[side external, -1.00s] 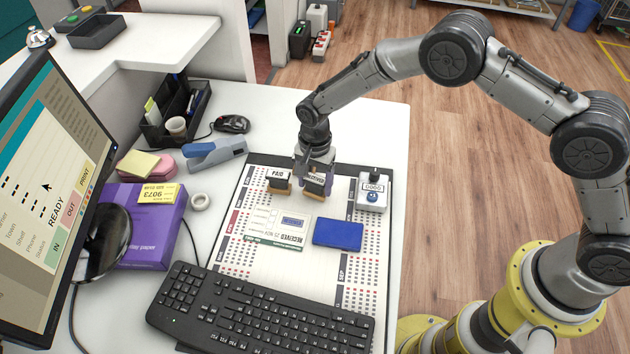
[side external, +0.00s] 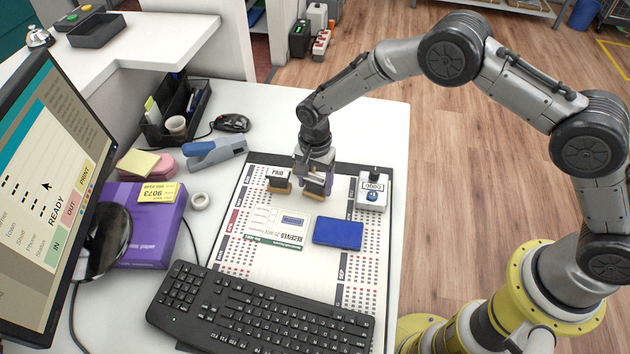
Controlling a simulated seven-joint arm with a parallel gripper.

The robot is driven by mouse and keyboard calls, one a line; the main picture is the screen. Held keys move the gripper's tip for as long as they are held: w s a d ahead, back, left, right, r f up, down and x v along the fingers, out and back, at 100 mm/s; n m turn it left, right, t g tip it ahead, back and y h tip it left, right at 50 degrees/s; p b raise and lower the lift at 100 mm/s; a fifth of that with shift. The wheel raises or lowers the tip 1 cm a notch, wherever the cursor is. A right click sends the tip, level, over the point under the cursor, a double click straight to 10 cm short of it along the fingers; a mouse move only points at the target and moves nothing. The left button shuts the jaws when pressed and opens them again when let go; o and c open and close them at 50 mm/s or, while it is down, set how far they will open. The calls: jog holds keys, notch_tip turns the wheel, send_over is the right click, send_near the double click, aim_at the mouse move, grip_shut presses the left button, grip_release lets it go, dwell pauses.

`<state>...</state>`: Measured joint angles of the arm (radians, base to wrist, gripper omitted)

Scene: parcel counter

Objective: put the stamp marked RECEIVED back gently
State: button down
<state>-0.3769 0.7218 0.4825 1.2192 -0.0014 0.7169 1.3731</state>
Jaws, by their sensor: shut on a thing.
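My gripper (side external: 315,168) points down over the back of the desk mat and is shut on the RECEIVED stamp (side external: 314,189), a block with a dark label and a wooden lower part. The fingers hide its upper part. The stamp is upright, at or just above the mat; I cannot tell whether it touches. The PAID stamp (side external: 278,181), with a white label and wooden base, stands close to its left. A form with a RECEIVED imprint (side external: 277,230) lies in front of the stamps. A blue ink pad (side external: 338,232) lies to the right of the form.
A grey numbering device (side external: 372,192) stands right of my gripper on the calendar mat (side external: 231,250). A black keyboard (side external: 262,312) covers the mat's front. The desk's right edge is near.

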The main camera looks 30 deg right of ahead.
dwell(0.3)
grip_release()
